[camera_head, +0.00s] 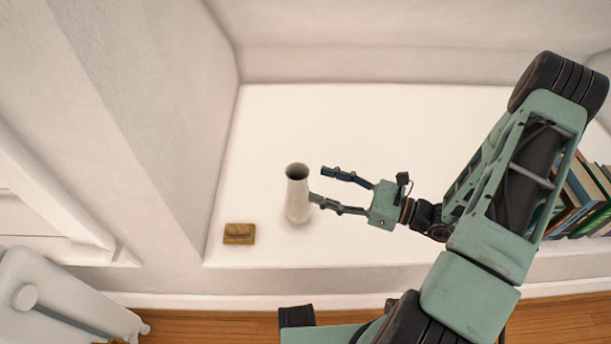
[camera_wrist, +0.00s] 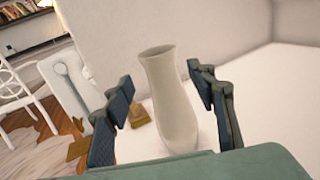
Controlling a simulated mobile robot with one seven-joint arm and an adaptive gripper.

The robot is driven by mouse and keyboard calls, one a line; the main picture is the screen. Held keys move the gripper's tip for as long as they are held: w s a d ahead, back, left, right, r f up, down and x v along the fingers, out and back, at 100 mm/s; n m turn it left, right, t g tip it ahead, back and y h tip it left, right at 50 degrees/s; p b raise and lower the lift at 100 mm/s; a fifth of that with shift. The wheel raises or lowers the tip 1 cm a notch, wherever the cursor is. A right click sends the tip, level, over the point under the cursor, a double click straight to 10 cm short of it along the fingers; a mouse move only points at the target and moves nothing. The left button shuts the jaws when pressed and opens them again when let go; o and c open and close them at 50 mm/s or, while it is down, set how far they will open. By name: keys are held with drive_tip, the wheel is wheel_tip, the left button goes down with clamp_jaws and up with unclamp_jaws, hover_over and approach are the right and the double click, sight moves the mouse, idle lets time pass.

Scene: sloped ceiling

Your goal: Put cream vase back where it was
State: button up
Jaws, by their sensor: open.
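The cream vase (camera_head: 298,198) stands upright on a white ledge (camera_head: 370,120), towards its left part. My gripper (camera_head: 318,184) is open just to the right of the vase in the head view, with its fingers pointing left at it. In the wrist view the vase (camera_wrist: 172,100) shows ahead, between the two fingers of my gripper (camera_wrist: 163,90). I see no clear contact between fingers and vase.
A small brown and yellow block (camera_head: 239,233) lies left of the vase near the ledge's front edge. Several books (camera_head: 580,200) stand at the right end, behind my arm. Walls bound the ledge at the left and back. The ledge's middle is clear.

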drive_tip(key=shift+v, duration=2.35)
drive_tip(key=shift+p, duration=0.3)
